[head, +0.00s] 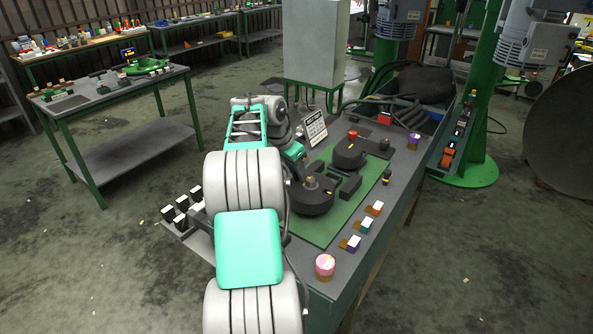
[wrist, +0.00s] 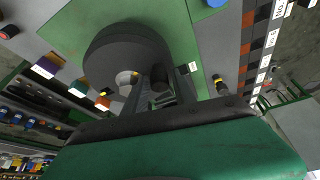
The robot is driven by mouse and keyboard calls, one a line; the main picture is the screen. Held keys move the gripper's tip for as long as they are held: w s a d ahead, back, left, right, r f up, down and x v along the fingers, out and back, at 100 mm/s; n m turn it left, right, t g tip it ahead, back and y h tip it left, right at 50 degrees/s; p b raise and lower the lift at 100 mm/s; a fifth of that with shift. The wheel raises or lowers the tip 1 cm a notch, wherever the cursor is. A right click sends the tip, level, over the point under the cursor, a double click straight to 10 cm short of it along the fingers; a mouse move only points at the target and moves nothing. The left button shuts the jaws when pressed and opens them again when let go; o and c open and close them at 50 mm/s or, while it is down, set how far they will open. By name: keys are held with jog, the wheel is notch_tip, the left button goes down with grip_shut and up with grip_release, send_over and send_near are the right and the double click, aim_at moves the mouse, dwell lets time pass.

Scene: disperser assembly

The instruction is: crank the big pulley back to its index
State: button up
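The big pulley (head: 313,199) is a dark round wheel with a brass-coloured hub. It lies flat on the green mat (head: 322,236) at the near end of the bench. In the wrist view the big pulley (wrist: 125,47) fills the upper middle, its pale hub and a small yellow mark showing near its lower edge. My gripper (wrist: 162,88) is over the pulley's edge, beside the hub. A dark upright piece shows between or beside the fingers. I cannot tell whether they grip it. In the head view my arm hides the fingertips.
A second dark pulley (head: 350,153) with a red knob (head: 353,134) sits farther along the mat. A small sign (head: 314,130) stands behind my gripper.

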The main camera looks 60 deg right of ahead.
grip_shut()
dwell(0.3)
dwell(1.1)
